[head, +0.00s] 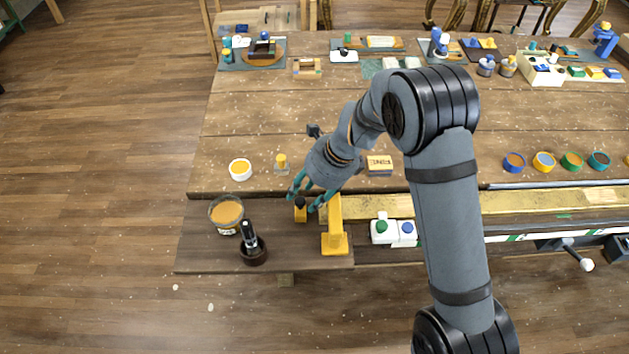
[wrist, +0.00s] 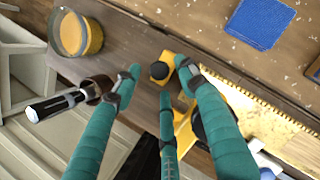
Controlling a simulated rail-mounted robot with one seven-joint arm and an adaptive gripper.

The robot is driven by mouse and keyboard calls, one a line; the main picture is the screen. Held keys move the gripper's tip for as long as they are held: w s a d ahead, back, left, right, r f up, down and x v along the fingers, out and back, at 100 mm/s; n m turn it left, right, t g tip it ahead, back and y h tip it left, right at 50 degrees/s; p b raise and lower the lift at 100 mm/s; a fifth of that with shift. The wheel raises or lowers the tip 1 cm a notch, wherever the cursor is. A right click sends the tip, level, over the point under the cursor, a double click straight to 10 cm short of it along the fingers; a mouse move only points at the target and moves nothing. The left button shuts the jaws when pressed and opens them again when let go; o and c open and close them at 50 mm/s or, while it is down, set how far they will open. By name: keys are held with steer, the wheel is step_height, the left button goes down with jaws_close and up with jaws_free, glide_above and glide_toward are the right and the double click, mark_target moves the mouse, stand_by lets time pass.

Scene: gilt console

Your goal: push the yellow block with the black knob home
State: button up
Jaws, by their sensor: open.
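The yellow block (head: 300,214) with its black knob (head: 300,202) on top sits on the wooden ledge at the console's front, left of a yellow upright bracket (head: 336,241). My gripper (head: 301,200) is open just above and around the block, with its teal fingers pointing down to either side. In the wrist view the black knob (wrist: 159,70) shows between the spread teal fingers of my gripper (wrist: 158,72). The fingers partly hide the block there, and I cannot tell whether any finger touches it.
A gilt rail (head: 465,204) runs right from the bracket. A jar with orange contents (head: 227,213) and a dark cup with a black-handled tool (head: 252,249) stand left on the ledge. A white box with green and blue buttons (head: 393,232) is to the right.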

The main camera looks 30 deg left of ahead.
steer(key=v, duration=1)
